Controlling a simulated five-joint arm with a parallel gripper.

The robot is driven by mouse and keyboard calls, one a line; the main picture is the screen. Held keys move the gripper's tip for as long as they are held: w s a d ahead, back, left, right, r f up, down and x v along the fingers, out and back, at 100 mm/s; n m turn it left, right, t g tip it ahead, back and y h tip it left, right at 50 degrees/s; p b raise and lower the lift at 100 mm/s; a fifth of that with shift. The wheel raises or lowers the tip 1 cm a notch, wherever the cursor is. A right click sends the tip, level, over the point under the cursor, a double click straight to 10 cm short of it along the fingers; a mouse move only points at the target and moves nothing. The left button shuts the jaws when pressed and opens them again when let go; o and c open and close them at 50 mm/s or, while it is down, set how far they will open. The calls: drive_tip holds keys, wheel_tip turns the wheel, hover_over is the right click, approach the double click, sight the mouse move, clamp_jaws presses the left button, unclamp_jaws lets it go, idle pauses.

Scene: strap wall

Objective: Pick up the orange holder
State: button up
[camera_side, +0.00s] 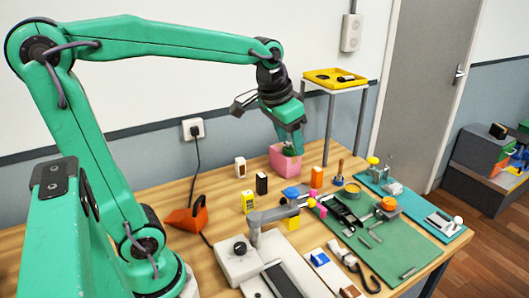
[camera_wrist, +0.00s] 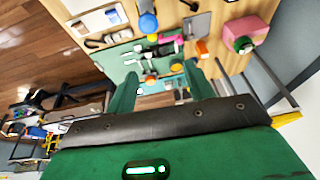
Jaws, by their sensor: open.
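Several orange things show, and I cannot tell for sure which is the holder. In the side view a small upright orange block (camera_side: 316,177) stands right of the pink box, and a round orange piece (camera_side: 388,204) sits on the green mat. A larger orange-red piece (camera_side: 187,220) with a dark handle lies at the table's left. In the wrist view an orange block (camera_wrist: 202,48) lies beyond the right finger, and a round orange piece (camera_wrist: 150,80) appears between the fingers. My gripper (camera_side: 297,146) is open and empty, above the table near the pink box; it also shows in the wrist view (camera_wrist: 160,82).
A pink box (camera_side: 284,160) with something green stands close below my gripper. A jointed grey arm fixture (camera_side: 285,211) with coloured knobs stands mid-table. A green mat (camera_side: 400,250) holds tools. A yellow tray (camera_side: 335,78) tops a stand behind. A cord runs from the wall socket (camera_side: 193,128).

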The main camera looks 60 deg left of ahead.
drive_tip(key=w+a+f+g, duration=0.1)
drive_tip(key=w+a+f, duration=0.15)
drive_tip(key=w, duration=0.45)
drive_tip(key=g, duration=0.3)
hover_over(318, 169)
wheel_tip(318, 169, down, 15)
drive_tip(key=shift+s+f, duration=0.1)
drive_tip(key=shift+s, duration=0.05)
drive_tip(key=shift+a+f, duration=0.15)
drive_tip(key=shift+f, duration=0.15)
drive_tip(key=shift+f, duration=0.1)
drive_tip(key=shift+f, duration=1.2)
drive_tip(key=shift+f, duration=0.1)
drive_tip(key=shift+w+f, duration=0.2)
drive_tip(key=shift+f, duration=2.3)
